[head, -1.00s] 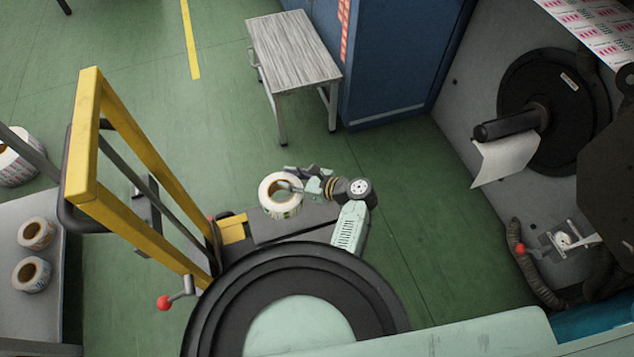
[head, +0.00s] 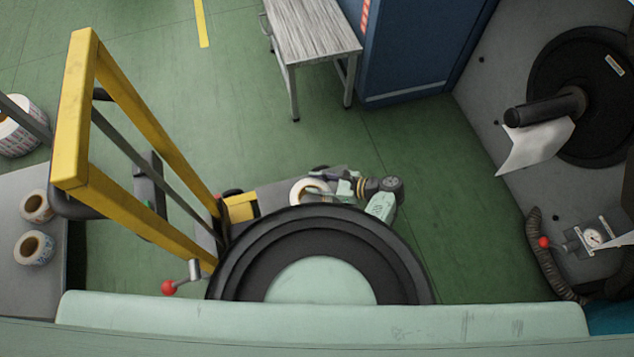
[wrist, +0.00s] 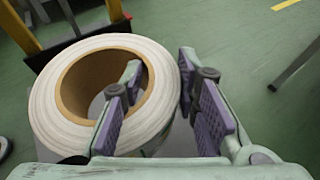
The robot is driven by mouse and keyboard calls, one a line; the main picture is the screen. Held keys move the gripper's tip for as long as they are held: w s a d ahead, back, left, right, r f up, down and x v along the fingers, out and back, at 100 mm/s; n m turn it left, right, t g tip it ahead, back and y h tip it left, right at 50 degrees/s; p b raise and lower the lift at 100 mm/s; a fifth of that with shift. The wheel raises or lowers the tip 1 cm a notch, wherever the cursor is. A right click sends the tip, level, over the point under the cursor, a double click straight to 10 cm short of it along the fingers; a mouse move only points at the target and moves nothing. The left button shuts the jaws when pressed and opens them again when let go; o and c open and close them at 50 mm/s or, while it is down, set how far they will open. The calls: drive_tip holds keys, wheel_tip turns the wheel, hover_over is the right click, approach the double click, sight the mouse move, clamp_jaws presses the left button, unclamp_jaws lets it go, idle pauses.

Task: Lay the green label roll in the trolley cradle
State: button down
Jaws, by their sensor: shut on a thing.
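A white label roll (head: 297,192) with a brown core is in my gripper (head: 326,191). My gripper (wrist: 160,100) is shut on the roll's wall, one finger inside the core and the other outside at the right. The trolley has a tall yellow frame (head: 73,125) and a low grey deck (head: 268,200). The roll is above or at this deck; I cannot tell whether it touches. No cradle shape is clearly visible.
Two small rolls (head: 36,248) lie on a grey surface (head: 45,280) at the left, with a larger roll (head: 20,128) behind. A small table (head: 312,30) and a blue cabinet (head: 410,50) stand at the back. The rewinder (head: 505,75) is at right. Green floor between is clear.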

drive_tip(key=shift+f+b, duration=3.2)
drive_tip(key=shift+f, duration=0.15)
drive_tip(key=shift+f+b, duration=0.35)
drive_tip(key=shift+f, duration=0.2)
drive_tip(key=c, duration=1.2)
unclamp_jaws()
drive_tip(key=shift+o, duration=0.2)
drive_tip(key=shift+p+v, duration=1.5)
drive_tip(key=shift+v, duration=3)
wheel_tip(320, 180, up, 8)
drive_tip(key=p, duration=0.8)
drive_tip(key=shift+f, duration=0.1)
